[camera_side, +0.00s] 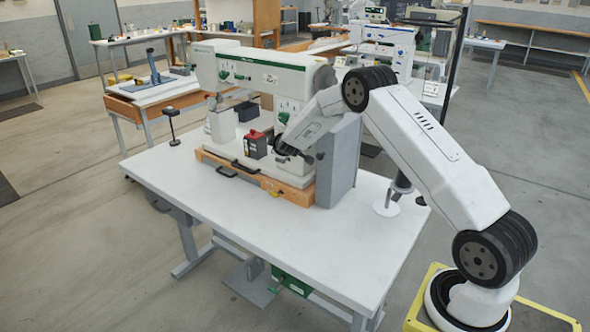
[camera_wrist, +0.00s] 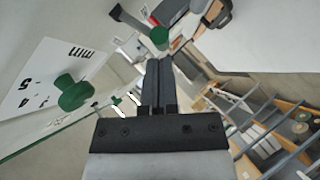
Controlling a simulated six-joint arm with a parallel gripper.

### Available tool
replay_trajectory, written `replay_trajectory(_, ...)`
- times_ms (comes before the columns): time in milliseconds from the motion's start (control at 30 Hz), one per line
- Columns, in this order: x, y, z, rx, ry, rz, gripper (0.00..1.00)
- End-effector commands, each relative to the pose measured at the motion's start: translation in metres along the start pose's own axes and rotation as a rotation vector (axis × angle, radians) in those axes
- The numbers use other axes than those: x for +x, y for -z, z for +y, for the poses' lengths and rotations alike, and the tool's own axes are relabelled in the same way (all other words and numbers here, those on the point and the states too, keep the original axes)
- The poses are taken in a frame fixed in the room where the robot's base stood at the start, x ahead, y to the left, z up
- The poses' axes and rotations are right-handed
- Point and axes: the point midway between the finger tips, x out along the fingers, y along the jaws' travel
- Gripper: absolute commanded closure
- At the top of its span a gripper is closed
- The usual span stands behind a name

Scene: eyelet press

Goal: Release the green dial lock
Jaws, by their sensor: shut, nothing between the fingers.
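The white eyelet press (camera_side: 205,62) stands on the table and carries several small green knobs, one of them at its left end (camera_side: 224,75). In the wrist view, a lobed green knob (camera_wrist: 75,94) sits at the left on a white face by a scale marked "mm". A round green knob (camera_wrist: 159,38) shows just beyond my fingertips. I cannot tell which one is the dial lock. My gripper (camera_wrist: 158,64) is shut and empty, with its fingers together. In the side view it is low at the press's right front, partly hidden by my wrist. Contact cannot be seen.
A black box with a red top (camera_side: 256,145) stands close to the left of my gripper. A grey upright panel (camera_side: 340,160) is at the press's right end. An orange base (camera_side: 290,190) lies under the press. The front of the white table (camera_side: 250,235) is clear.

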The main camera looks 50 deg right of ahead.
Motion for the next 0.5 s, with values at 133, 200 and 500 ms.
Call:
replay_trajectory(133,-0.0025,0.0023,0.0041,0.001,0.000,0.000,1.00)
replay_trajectory(200,-0.0034,0.0032,0.0056,0.001,0.000,0.000,1.00)
replay_trajectory(500,-0.0044,0.0043,0.0073,0.000,0.001,0.000,1.00)
